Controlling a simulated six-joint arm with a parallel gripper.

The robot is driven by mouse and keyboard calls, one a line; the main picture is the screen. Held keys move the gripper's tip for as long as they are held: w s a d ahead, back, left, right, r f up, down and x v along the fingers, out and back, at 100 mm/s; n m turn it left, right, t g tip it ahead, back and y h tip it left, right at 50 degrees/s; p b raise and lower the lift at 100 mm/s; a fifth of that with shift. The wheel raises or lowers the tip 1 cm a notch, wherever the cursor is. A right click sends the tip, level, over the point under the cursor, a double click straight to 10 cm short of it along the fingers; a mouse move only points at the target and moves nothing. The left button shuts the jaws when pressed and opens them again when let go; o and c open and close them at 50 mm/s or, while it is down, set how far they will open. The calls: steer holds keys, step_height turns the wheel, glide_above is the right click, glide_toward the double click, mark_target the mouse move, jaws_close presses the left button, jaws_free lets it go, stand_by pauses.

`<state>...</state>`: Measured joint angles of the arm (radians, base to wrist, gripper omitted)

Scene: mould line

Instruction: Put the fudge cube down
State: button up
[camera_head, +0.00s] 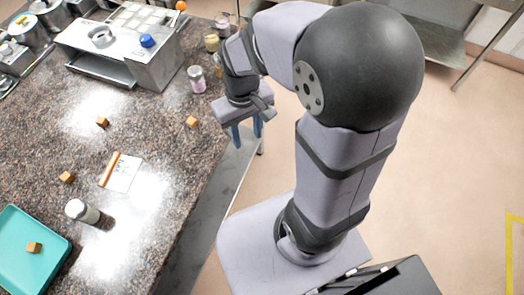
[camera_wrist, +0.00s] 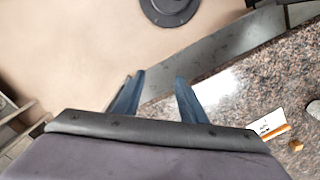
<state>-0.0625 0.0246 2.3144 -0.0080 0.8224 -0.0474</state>
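My gripper (camera_head: 247,135) is open, with its two blue fingers apart and nothing between them. It hangs past the counter's right edge, over the floor side; the fingers also show in the wrist view (camera_wrist: 158,82). Small brown fudge cubes sit apart from it: one on the counter nearest the gripper (camera_head: 191,122), one further left (camera_head: 102,122), one at the left (camera_head: 66,177), and one in the teal tray (camera_head: 33,247). One cube (camera_wrist: 296,144) shows at the right of the wrist view, beside the card. The frames do not show which cube the task means.
The speckled counter (camera_head: 150,150) holds a white card with an orange stripe (camera_head: 122,174), a dark-and-white shaker (camera_head: 82,211), a pink-filled jar (camera_head: 197,80) and a metal machine (camera_head: 125,45) at the back. The teal tray (camera_head: 60,245) is front left. The counter's middle has free room.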

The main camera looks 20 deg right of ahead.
steer(key=s+d+f+m, duration=0.1)
steer(key=s, duration=0.4)
steer(key=shift+s+d+f, duration=0.3)
steer(key=shift+s+f, duration=0.05)
steer(key=shift+s, duration=0.05)
steer(key=shift+o, duration=0.5)
steer(key=shift+s, duration=0.1)
